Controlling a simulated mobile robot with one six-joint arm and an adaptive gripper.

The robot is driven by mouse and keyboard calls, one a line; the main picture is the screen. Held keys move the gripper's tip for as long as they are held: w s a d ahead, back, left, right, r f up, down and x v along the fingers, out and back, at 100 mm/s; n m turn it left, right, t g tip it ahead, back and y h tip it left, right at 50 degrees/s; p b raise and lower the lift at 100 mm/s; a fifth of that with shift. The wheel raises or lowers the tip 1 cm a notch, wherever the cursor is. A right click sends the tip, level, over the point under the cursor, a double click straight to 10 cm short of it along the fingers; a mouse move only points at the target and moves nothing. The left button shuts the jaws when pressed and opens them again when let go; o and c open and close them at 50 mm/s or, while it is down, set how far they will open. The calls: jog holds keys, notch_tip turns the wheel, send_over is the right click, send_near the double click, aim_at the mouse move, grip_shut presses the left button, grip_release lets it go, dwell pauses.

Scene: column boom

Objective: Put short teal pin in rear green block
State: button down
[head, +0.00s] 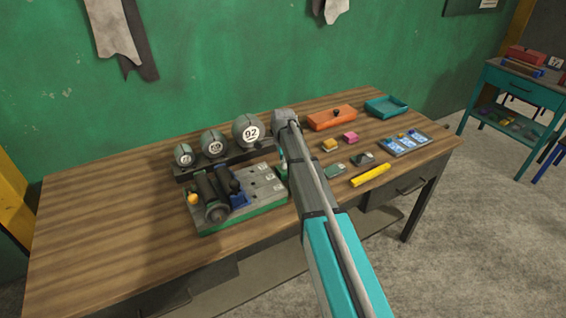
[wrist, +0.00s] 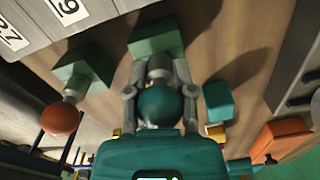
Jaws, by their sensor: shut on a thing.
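My gripper (wrist: 160,108) is shut on the teal pin (wrist: 157,104), with its fingers on both sides of the round teal head. The pin's grey shaft points away from the wrist toward a green block (wrist: 156,38). I cannot tell whether the shaft's tip is in the block or just above it. A teal-green block (wrist: 218,101) lies to the right. In the head view my arm hides most of the gripper and the pin.
A grey board with a green edge (head: 245,222) stands left of my arm, in front of several numbered balls (head: 249,131). An orange box (head: 332,118), a teal tray (head: 387,107), a yellow bar (head: 370,175) and small blocks lie right. The table's left side is clear.

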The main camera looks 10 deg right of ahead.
jog(key=shift+c, duration=1.9)
grip_release()
jog(key=shift+r, duration=0.15)
